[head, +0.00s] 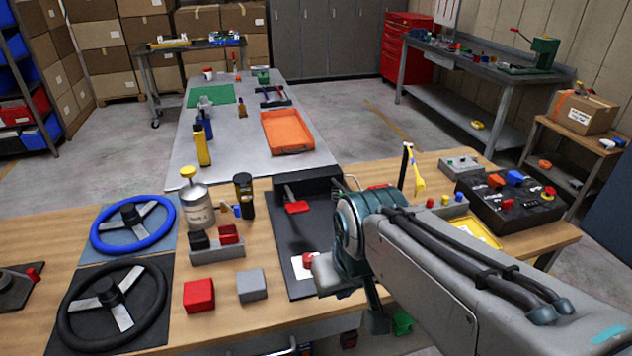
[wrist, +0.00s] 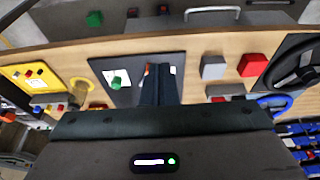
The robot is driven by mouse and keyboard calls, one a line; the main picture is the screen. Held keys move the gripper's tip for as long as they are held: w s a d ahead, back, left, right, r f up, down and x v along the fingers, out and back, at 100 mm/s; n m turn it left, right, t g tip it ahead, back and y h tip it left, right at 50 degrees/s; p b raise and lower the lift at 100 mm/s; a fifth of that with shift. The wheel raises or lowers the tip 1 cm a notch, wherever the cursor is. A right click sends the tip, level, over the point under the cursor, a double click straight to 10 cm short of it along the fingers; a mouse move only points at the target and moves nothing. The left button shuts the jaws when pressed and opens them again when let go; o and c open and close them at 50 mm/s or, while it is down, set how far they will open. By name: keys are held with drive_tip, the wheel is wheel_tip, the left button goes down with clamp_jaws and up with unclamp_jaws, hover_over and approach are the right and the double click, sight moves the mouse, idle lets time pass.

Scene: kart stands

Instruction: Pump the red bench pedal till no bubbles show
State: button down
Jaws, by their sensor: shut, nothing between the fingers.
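A red pedal (head: 297,207) on a short lever sits at the back of a black panel (head: 288,240) on the wooden bench. A red button on a white card (head: 308,259) lies near the panel's front; a strip of it shows beside my fingers in the wrist view (wrist: 148,70). My gripper (wrist: 158,70) is shut and empty over the front part of the panel, apart from the pedal. In the wrist view a green button (wrist: 118,82) sits on another white card. My arm hides part of the panel in the head view. I see no bubbles.
Red (head: 199,295) and grey (head: 252,285) blocks, a silver canister (head: 197,207) and two steering wheels, blue (head: 133,225) and black (head: 112,305), stand left of the panel. A black control box (head: 506,200) stands right. Bare wood lies in front of the blocks.

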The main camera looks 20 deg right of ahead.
drive_tip(key=shift+s+a, duration=0.1)
drive_tip(key=w+r+t+b, duration=0.2)
drive_tip(key=w+r, duration=0.1)
drive_tip(key=w, duration=2.8)
drive_tip(key=shift+w+d+r+t, duration=0.15)
drive_tip(key=shift+w+d+t, duration=0.15)
drive_tip(key=shift+w+d, duration=0.1)
